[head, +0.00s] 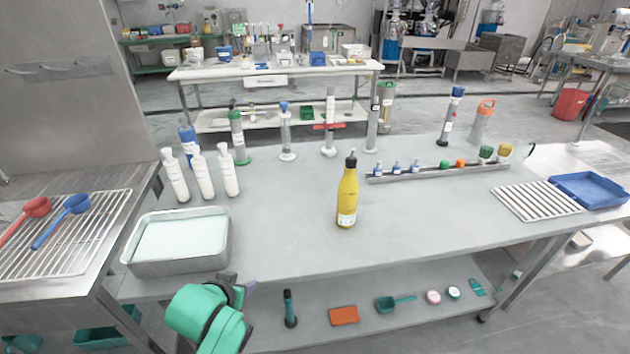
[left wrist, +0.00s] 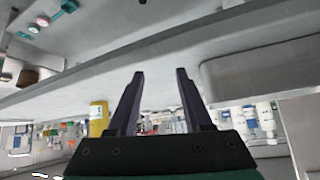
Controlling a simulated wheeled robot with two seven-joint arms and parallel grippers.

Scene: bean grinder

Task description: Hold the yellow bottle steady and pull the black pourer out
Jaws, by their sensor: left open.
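The yellow bottle (head: 347,198) stands upright near the middle of the grey table. The black pourer (head: 350,160) sits in its neck. My left gripper (head: 238,284) is at the table's front edge, left of and nearer than the bottle, and touches neither. In the left wrist view the left gripper's dark fingers (left wrist: 160,80) are spread with nothing between them. The yellow bottle (left wrist: 97,118) shows there beyond and to the left of the fingers, with its pourer not clear. My right gripper is in neither view.
A metal tray (head: 130,257) stands on the table's left, with several white bottles (head: 201,171) behind it. A rail (head: 440,173) of small bottles lies behind and right of the yellow bottle. The table around the bottle is clear. A lower shelf (head: 365,334) holds small tools.

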